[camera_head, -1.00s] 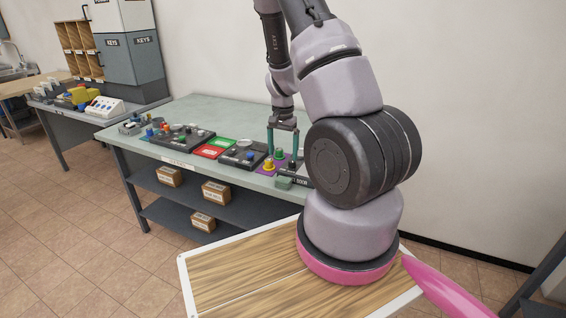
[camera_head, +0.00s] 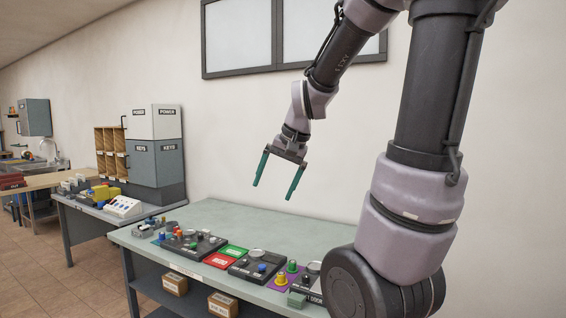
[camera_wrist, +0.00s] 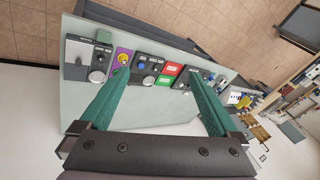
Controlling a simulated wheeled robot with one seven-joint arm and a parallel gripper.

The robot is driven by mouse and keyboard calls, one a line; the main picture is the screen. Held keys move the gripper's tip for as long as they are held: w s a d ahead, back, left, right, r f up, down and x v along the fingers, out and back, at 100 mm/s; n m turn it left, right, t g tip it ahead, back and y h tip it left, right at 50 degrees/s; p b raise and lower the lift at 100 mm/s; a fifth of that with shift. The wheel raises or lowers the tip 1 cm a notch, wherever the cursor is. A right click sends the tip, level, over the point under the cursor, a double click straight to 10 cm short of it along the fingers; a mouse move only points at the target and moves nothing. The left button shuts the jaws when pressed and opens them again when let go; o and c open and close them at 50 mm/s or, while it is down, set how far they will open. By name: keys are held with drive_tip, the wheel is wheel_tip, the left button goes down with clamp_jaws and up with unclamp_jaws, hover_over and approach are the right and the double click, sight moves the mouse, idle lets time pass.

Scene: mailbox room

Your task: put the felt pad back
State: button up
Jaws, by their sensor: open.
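My gripper (camera_head: 274,191) is open with nothing between its teal fingers. It hangs in the air well above the grey-green table (camera_head: 222,219). I cannot tell for sure which item is the felt pad. A flat purple piece (camera_head: 273,286) lies at the table's front edge with a green knob and a yellow knob on it; it also shows in the wrist view (camera_wrist: 120,68). A flat red piece (camera_head: 219,261) and a flat green piece (camera_head: 233,252) lie between black control boxes. In the wrist view, both fingers reach over the table scene and touch nothing.
Black control boxes with knobs (camera_head: 193,242) line the table's front edge. Cardboard boxes (camera_head: 175,284) sit on the shelf below. A second table with a white button panel (camera_head: 124,207) and a grey key cabinet (camera_head: 155,162) stands left. The table's back is clear.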

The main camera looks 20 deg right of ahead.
drive_tip(key=s+a+r+n+t, duration=0.2)
drive_tip(key=s+r, duration=0.5)
drive_tip(key=s, duration=0.4)
drive_tip(key=shift+a+r+t+h, duration=0.2)
drive_tip(key=shift+t+h, duration=0.1)
